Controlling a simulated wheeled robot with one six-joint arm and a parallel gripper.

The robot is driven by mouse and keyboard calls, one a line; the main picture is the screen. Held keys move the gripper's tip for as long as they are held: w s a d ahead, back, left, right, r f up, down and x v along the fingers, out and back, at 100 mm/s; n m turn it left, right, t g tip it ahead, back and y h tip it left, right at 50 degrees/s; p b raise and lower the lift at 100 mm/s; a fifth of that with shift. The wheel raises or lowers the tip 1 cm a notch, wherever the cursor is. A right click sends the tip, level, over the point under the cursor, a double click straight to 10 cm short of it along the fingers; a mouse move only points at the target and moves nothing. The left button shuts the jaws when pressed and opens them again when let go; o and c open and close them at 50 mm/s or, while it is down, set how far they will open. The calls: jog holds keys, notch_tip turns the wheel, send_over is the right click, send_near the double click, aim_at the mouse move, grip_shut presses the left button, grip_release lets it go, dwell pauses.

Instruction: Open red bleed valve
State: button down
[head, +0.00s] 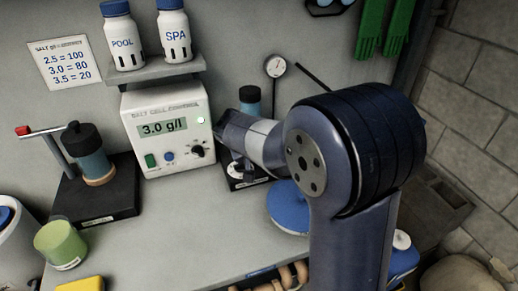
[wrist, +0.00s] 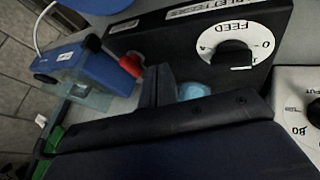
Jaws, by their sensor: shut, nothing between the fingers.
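A small red knob (wrist: 131,64), which looks like the bleed valve, shows in the wrist view at the edge of a black feed unit (wrist: 165,38). Its lower part is partly hidden by my gripper. In the head view the feed unit (head: 238,184) is mostly behind my arm, and I cannot see the red knob there. My gripper (wrist: 158,84) is shut and empty, with its fingertips close beside the red knob; I cannot tell if they touch. In the head view the gripper (head: 226,122) is in front of the feed unit's dark cylinder (head: 249,99).
The feed dial (wrist: 231,50) is on the black unit. The white salt control box (head: 165,128) stands left of my gripper. A stand with a red-tipped lever (head: 24,131) is far left. A round blue item (head: 289,212) lies below my arm. The middle counter (head: 190,215) is clear.

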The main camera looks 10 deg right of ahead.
jog(key=shift+x, duration=1.1)
jog(key=shift+w+d+f+p, duration=0.1)
jog(key=shift+w+d+p, duration=0.1)
jog(key=shift+d, duration=0.45)
jog(key=shift+w+d+p, duration=0.1)
jog(key=shift+d+p, duration=0.15)
jog(key=shift+d, duration=0.45)
jog(key=shift+w+d+p, duration=0.15)
jog(key=shift+d+p, duration=0.05)
jog(key=shift+d, duration=0.45)
